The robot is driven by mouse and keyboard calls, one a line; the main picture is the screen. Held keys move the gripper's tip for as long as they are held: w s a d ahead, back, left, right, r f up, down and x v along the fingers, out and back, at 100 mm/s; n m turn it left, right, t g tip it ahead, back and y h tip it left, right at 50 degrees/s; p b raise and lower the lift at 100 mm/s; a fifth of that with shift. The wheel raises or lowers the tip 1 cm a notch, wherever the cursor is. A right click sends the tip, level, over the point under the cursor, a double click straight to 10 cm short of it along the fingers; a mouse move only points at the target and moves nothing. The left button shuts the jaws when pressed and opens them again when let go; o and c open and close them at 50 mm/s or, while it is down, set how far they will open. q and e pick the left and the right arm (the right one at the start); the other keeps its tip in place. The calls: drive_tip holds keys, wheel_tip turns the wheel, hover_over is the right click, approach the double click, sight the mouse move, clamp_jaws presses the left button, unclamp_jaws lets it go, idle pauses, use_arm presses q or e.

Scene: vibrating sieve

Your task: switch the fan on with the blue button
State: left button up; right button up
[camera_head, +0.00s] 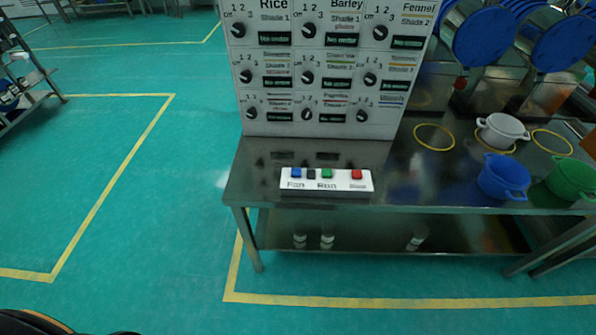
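A white button box (327,183) sits near the front left edge of the metal table. The blue button (296,172) is at its left end, above the label "Fan". A small dark element (311,174) is beside it. A green button (327,173) is above "Run", and a red button (357,174) is at the right end. I cannot tell whether the blue button is pressed. The fan itself is not identifiable. Neither of my grippers is in view.
A white panel (284,127) with several labelled knobs stands on the metal table (390,200) behind the box. White (501,131), blue (503,177) and green (571,179) pots are at the right. The floor (130,215) at left is clear. A shelf (30,85) stands far left.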

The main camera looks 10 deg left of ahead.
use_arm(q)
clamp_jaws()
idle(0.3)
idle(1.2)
